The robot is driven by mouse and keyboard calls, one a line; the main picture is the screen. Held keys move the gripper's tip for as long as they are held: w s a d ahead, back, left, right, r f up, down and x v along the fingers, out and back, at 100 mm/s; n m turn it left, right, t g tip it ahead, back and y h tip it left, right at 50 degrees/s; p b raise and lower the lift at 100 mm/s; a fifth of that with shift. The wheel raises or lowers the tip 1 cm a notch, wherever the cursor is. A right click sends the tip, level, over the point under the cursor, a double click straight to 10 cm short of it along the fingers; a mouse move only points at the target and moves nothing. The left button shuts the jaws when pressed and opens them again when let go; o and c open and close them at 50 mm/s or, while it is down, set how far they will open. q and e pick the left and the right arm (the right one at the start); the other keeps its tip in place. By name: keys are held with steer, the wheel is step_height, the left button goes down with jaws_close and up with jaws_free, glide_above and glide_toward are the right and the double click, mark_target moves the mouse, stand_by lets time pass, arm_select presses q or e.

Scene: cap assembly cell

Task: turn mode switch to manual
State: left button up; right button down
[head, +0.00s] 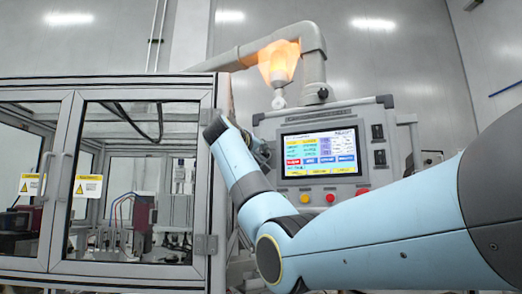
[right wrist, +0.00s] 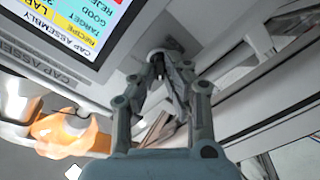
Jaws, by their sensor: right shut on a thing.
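The control panel (head: 264,128) stands right of the glazed cabinet, with a lit screen (head: 320,153) on its face. My right gripper (head: 262,150) is at the panel's left side, beside the screen. In the right wrist view, my right gripper (right wrist: 160,72) has its fingers closed together on a small dark switch (right wrist: 157,58) on the panel face. The fingers hide most of this switch, and its setting cannot be read. In the head view the arm and gripper cover it. My left gripper is in neither view.
The cabinet (head: 210,178) with framed glass doors stands close to my right wrist at left.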

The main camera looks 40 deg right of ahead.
steer(key=shift+r+n, duration=0.1)
steer(key=shift+n, duration=0.2)
steer(key=c, duration=1.4)
jaws_free()
steer(key=shift+w, duration=0.1)
steer(key=shift+a, duration=0.1)
steer(key=v, duration=1.2)
